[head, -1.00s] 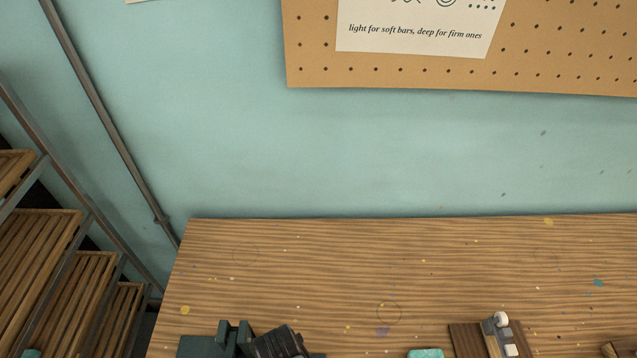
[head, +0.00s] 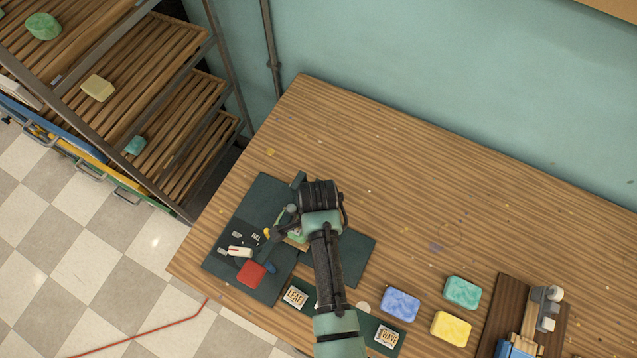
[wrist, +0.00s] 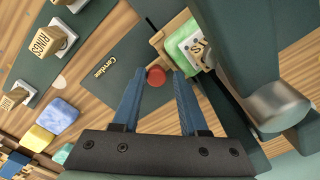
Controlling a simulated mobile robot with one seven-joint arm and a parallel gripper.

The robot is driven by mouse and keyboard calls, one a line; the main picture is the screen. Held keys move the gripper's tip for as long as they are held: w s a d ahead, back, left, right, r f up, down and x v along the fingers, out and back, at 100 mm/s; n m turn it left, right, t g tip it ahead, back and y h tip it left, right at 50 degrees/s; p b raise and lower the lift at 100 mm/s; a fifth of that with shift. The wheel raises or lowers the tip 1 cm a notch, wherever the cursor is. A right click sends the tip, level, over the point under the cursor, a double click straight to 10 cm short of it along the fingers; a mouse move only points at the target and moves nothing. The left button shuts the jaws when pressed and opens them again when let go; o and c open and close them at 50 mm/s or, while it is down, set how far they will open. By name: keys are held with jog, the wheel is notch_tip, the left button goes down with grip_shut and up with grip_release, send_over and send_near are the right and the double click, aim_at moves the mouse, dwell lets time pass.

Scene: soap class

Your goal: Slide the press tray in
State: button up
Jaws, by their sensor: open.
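The press tray (wrist: 158,42) shows in the wrist view as a light wooden edge with a round red knob (wrist: 156,77) at its front. A green soap bar (wrist: 181,40) lies in it, with a white lettered stamp block (wrist: 201,52) on or against the bar. The dark green press (wrist: 235,45) stands close to the right of the tray. My gripper (wrist: 160,73) is open, its blue fingers on either side of the knob; I cannot tell whether they touch it.
Lettered stamps stand on a dark green strip, including the LEAF stamp (head: 295,296) and WAVE stamp (head: 388,338). Blue (head: 400,304), yellow (head: 451,328) and teal (head: 462,291) bars lie to the right, near a wooden board (head: 497,312). The table's back is clear. A slatted rack (head: 150,60) stands left.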

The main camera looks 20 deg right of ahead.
notch_tip(320, 180, up, 12)
jog(key=shift+r+b, duration=0.2)
jog(key=shift+b, duration=0.15)
dwell(0.5)
jog(key=w+r+n+t+h, duration=0.1)
jog(key=w+r+n+t, duration=0.3)
jog(key=w+r, duration=0.45)
jog(key=w+a+r+n+t, duration=0.1)
jog(key=w+r+n+t, duration=0.3)
jog(key=r, duration=0.8)
jog(key=w+a+r+n+t, duration=0.2)
jog(key=w+r+t, duration=0.45)
jog(key=r, duration=0.45)
jog(key=s+a+r+n+t, duration=0.1)
jog(key=r+t, duration=0.1)
jog(key=r, duration=0.4)
jog(key=s+a+r+n+t+b, duration=0.1)
jog(key=r+n+t, duration=0.1)
jog(key=r, duration=0.4)
jog(key=s+a+r+n+t, duration=0.1)
jog(key=s+r+t, duration=0.15)
jog(key=r, duration=0.45)
jog(key=s+a+r+n+t, duration=0.1)
jog(key=s+r+n+t, duration=0.1)
jog(key=s+r, duration=0.3)
jog(key=s+a+r+n+t+y, duration=0.1)
jog(key=s+r+t, duration=0.3)
jog(key=r, duration=0.4)
jog(key=shift+s+a+n, duration=0.55)
jog(key=shift+n, duration=0.35)
